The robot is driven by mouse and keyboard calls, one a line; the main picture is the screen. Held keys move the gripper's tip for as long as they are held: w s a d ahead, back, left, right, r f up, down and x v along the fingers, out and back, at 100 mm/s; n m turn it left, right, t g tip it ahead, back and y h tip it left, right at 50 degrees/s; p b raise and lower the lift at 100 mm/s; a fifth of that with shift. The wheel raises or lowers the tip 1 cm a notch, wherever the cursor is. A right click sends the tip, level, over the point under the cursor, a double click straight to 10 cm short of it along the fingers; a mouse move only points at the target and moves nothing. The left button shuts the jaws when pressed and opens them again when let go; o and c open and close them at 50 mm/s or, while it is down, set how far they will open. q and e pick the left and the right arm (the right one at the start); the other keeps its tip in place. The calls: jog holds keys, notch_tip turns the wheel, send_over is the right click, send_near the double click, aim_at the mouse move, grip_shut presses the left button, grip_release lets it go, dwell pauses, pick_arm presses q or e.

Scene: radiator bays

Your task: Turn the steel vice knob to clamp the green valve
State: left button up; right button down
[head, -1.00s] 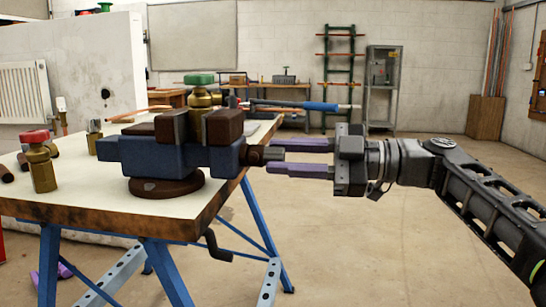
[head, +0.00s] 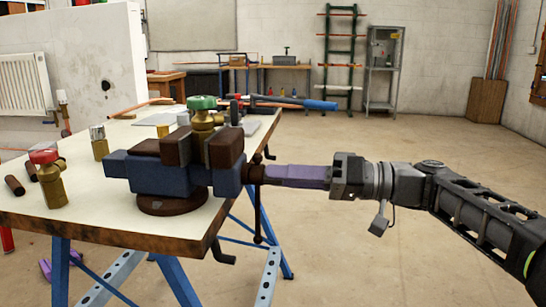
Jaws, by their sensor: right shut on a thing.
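The green valve, with a green cap (head: 202,102) over a brass body (head: 203,121), stands upright between the vice's two brown jaws (head: 225,148). The jaws hide its lower part, and I cannot tell whether both touch it. The blue vice (head: 165,178) sits on a round brown base at the bench's right side. The vice knob (head: 254,174), dark brown here, is at its right end, with a thin upright bar beside it. My right gripper (head: 268,176) comes from the right and is shut on the knob, its purple fingers overlapping in view. My left gripper is not in view.
A red-capped brass valve (head: 47,180) and a brass fitting (head: 99,143) stand on the bench (head: 95,215). Tools with blue and red handles (head: 290,102) lie behind the vice. A crank handle (head: 221,253) hangs below the bench edge. The floor at right is clear.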

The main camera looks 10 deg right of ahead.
jog(key=m+p, duration=1.1)
jog(key=shift+r, duration=0.25)
jog(key=c, duration=1.5)
grip_release()
jog(key=shift+d+f, duration=0.1)
jog(key=shift+f, duration=0.2)
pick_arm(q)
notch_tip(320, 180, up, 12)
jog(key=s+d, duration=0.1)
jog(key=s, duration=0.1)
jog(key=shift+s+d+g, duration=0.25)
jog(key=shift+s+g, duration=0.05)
pick_arm(e)
jog(key=shift+o, duration=1.1)
pick_arm(q)
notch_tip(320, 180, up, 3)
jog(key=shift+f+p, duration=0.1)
jog(key=shift+p, duration=1.15)
pick_arm(e)
jog(key=v, duration=0.7)
